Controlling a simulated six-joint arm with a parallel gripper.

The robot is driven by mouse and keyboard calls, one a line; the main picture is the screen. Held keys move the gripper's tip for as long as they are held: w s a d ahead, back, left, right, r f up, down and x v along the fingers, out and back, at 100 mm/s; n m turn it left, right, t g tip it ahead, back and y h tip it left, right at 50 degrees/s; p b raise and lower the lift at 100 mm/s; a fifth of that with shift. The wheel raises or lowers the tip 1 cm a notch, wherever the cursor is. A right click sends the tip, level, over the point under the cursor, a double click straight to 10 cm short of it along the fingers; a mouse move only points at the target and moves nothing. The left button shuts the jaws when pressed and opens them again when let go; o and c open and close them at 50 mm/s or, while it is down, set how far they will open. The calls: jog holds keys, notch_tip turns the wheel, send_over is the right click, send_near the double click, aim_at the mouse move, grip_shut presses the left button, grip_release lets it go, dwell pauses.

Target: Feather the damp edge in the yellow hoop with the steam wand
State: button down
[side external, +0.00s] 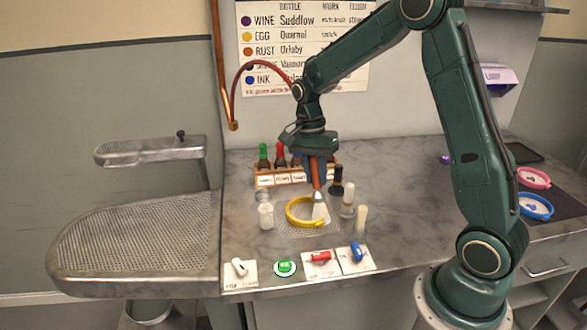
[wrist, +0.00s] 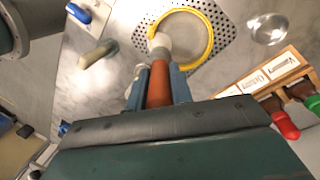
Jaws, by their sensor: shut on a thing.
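The yellow hoop (side external: 291,214) lies on a perforated plate set in the grey worktop, and it also shows in the wrist view (wrist: 208,32). My gripper (side external: 316,182) is shut on the steam wand (side external: 317,197), which has an orange-brown handle and a pale flared head. In the wrist view the wand's handle (wrist: 158,85) sits between the fingers, with its white head at the hoop's near rim. The wand head is at the hoop's right side in the side view. I cannot tell whether it touches. No damp edge can be made out.
A wooden rack (side external: 265,180) of bottles stands behind the hoop. Pink (side external: 534,178) and blue hoops (side external: 536,207) lie far right.

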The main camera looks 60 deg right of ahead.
jog(key=shift+w+d, duration=0.1)
jog(key=shift+w+d, duration=0.4)
jog(key=shift+d, duration=0.45)
jog(key=shift+d, duration=0.1)
jog(key=shift+r, duration=0.1)
notch_tip(320, 180, up, 7)
dwell(0.9)
dwell(0.5)
